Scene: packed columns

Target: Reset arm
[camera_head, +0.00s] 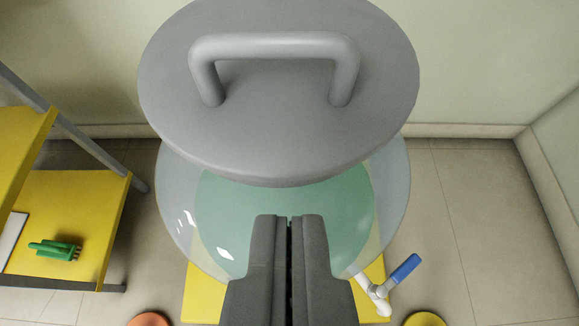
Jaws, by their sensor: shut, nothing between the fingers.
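My gripper (289,222) shows at the bottom centre of the head camera view. Its two dark grey fingers are together, with only a thin dark line between them and nothing held. Beyond the fingertips is a large grey round lid (270,135) with a raised grey bar handle (272,45). Below the lid is a clear rounded container (176,205) with a green area (225,210) showing through it. The fingers overlap the near part of the container in the picture. I cannot tell whether they touch it.
A yellow shelf unit (75,195) with grey legs stands at left, holding a green brush-like object (55,249). A tap with a blue lever (405,269) juts out at lower right. Orange (150,320) and yellow (425,320) round things show below. Walls stand behind and at right; tiled floor is clear at right.

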